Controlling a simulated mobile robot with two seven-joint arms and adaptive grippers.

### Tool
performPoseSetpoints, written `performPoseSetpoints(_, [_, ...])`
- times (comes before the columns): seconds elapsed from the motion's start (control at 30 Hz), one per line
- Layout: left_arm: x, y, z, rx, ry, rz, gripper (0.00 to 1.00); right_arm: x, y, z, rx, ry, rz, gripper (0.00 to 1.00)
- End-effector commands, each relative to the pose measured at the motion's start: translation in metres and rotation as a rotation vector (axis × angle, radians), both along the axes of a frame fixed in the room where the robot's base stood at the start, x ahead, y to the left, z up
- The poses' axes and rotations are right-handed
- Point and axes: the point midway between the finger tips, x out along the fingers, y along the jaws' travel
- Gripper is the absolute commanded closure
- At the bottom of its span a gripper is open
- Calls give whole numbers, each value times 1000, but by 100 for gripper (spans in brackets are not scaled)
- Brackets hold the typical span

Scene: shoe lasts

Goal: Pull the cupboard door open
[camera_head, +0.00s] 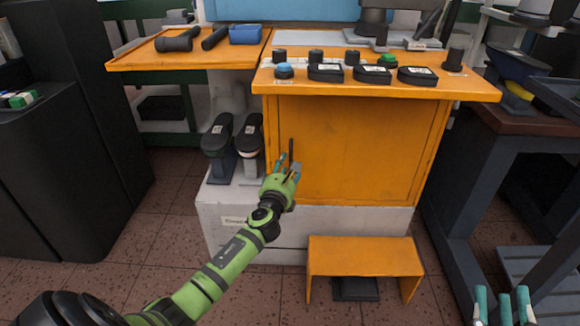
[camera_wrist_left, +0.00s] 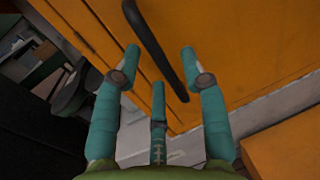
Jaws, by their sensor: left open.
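The orange cupboard door (camera_head: 355,145) looks shut, flush with the cupboard front. Its dark upright bar handle (camera_head: 291,148) is near the door's left edge. My left gripper (camera_head: 285,165) is open at the handle's lower part. In the left wrist view, the handle (camera_wrist_left: 157,45) runs slantwise between the spread teal fingers of the left gripper (camera_wrist_left: 160,65). Whether any finger touches the handle I cannot tell. The door (camera_wrist_left: 235,45) fills the upper right of that view. My right gripper (camera_head: 503,305) is open and empty at the lower right, far from the door.
A small orange step (camera_head: 365,255) stands on the floor before the white base (camera_head: 235,215). Two shoe lasts (camera_head: 217,135) stand left of the door. The orange worktop (camera_head: 460,90) overhangs the door and bears several dark pucks. A dark bench (camera_head: 470,160) stands at right.

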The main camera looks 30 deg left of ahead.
Motion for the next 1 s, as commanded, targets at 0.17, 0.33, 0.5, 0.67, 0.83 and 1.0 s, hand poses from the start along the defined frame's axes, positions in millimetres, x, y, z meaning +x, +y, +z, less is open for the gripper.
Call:
performPoseSetpoints(0.17, [12, 4, -1, -1, 0, -1, 57, -13, 5, 24, 39, -137, 26, 60])
performPoseSetpoints(0.33, [18, 6, -1, -1, 0, -1, 57, -21, 6, 36, 58, -204, 38, 60])
performPoseSetpoints(0.5, [19, 7, 0, -1, 1, -1, 57, -23, 7, 39, 63, -219, 41, 60])
performPoseSetpoints(0.67, [19, 7, 0, -1, 1, -1, 61, -22, 7, 39, 63, -218, 40, 60])
performPoseSetpoints(0.83, [19, 7, -1, -1, 1, -1, 100, -22, 7, 38, 63, -217, 40, 60])
performPoseSetpoints(1.0, [18, 5, -1, -2, 0, 0, 100, -22, 7, 39, 61, -216, 40, 60])
